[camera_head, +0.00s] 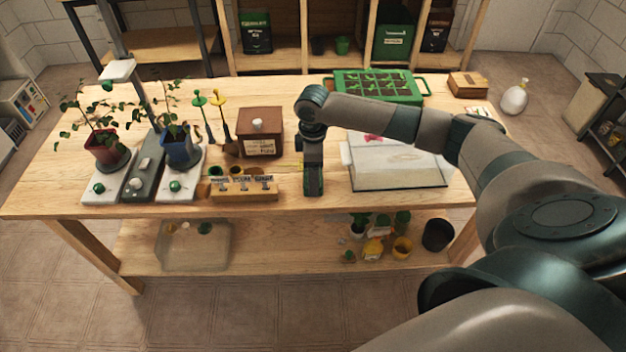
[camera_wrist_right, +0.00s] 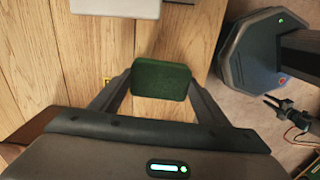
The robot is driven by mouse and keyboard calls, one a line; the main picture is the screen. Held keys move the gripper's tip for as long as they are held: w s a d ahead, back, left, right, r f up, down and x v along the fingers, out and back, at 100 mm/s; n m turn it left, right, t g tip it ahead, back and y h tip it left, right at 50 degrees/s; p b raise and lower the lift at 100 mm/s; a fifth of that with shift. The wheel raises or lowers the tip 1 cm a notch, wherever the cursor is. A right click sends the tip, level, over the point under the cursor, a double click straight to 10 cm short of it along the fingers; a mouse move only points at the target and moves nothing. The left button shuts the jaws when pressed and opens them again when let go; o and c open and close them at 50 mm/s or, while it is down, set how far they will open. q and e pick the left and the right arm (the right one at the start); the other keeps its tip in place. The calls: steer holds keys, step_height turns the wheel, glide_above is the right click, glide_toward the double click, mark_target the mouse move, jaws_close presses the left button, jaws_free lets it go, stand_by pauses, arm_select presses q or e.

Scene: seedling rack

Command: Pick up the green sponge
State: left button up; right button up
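The green sponge (camera_wrist_right: 161,80) is a dark green block in the right wrist view, between the two fingers of my right gripper (camera_wrist_right: 160,84). The fingers press against its left and right sides. In the head view my right gripper (camera_head: 313,184) points down near the front edge of the wooden table (camera_head: 335,200), between the labelled wooden block and the clear box. The sponge is hard to make out there against the dark gripper. Whether it still touches the tabletop cannot be told. My left gripper is not in view.
A clear box (camera_head: 400,182) stands just right of the gripper. A wooden label block (camera_head: 240,188) and brown box (camera_head: 261,133) stand to the left, with potted plants (camera_head: 105,148) beyond. A green seedling tray (camera_head: 372,90) is behind. Pots stand on the lower shelf.

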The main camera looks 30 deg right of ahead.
stand_by(0.3)
steer(key=shift+r, duration=0.55)
steer(key=r+b, duration=0.1)
steer(key=r, duration=0.2)
steer(key=shift+s+d+b, duration=0.1)
steer(key=shift+s+b, duration=0.25)
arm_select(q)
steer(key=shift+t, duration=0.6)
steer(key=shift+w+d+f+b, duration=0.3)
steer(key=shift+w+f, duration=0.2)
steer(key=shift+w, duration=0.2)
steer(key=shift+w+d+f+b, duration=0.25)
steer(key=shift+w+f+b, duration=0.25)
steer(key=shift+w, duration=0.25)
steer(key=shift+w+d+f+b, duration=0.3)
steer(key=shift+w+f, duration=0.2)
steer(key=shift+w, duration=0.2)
arm_select(e)
steer(key=s+d+r, duration=0.3)
steer(key=s+r, duration=0.4)
steer(key=s, duration=0.3)
steer(key=shift+s+d, duration=0.15)
steer(key=shift+s, duration=0.1)
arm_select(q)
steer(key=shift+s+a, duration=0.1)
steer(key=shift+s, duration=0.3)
arm_select(e)
steer(key=shift+o, duration=0.7)
steer(key=shift+c, duration=0.5)
